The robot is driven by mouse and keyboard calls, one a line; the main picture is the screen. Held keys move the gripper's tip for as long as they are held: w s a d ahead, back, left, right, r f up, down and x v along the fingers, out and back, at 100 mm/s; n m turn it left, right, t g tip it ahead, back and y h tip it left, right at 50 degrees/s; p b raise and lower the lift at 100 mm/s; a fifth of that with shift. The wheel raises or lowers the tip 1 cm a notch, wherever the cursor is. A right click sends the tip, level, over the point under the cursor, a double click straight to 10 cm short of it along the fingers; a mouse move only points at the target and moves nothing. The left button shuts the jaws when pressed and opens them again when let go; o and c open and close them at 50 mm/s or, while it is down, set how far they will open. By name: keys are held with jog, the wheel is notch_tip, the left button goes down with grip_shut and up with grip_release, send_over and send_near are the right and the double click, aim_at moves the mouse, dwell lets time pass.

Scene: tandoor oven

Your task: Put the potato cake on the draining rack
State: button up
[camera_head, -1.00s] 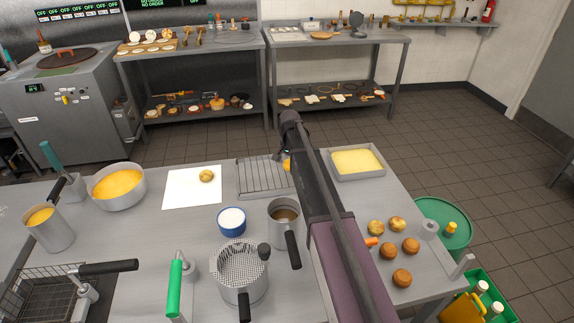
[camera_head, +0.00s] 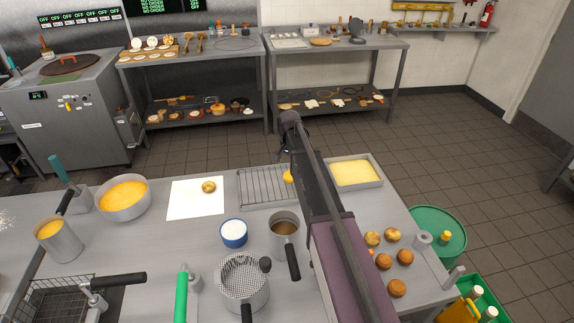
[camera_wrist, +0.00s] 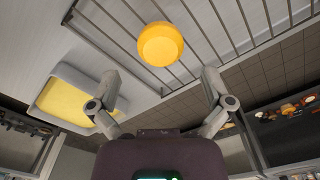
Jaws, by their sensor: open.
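A smooth yellow-orange round cake (camera_wrist: 160,44), which I take to be the potato cake, is on the wire draining rack (camera_wrist: 226,26) in the wrist view. In the head view the cake (camera_head: 288,177) shows at the right part of the rack (camera_head: 262,187), partly hidden by my arm. My gripper (camera_wrist: 160,78) is open and empty. Its two fingers are spread on either side below the cake in the wrist picture, apart from it. In the head view my arm hides most of the gripper. A browner, lumpy cake (camera_head: 209,186) lies on white paper (camera_head: 188,205) left of the rack.
A tray of yellow stuff (camera_head: 357,172) stands right of the rack. A blue-rimmed bowl (camera_head: 233,233), a pot (camera_head: 284,229) and a perforated basket (camera_head: 242,277) stand in front. Several brown rolls (camera_head: 396,288) lie at the right. A pan of yellow liquid (camera_head: 124,198) is at the left.

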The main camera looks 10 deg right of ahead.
aim_at(290, 176)
notch_tip(290, 176, up, 6)
jog(key=p, duration=0.5)
jog(key=shift+r+p, duration=0.2)
jog(key=shift+p, duration=0.2)
dwell(0.4)
jog(key=shift+s, duration=0.15)
jog(key=s+n, duration=0.7)
jog(key=s, duration=2.2)
jog(key=shift+s+a+n, duration=0.3)
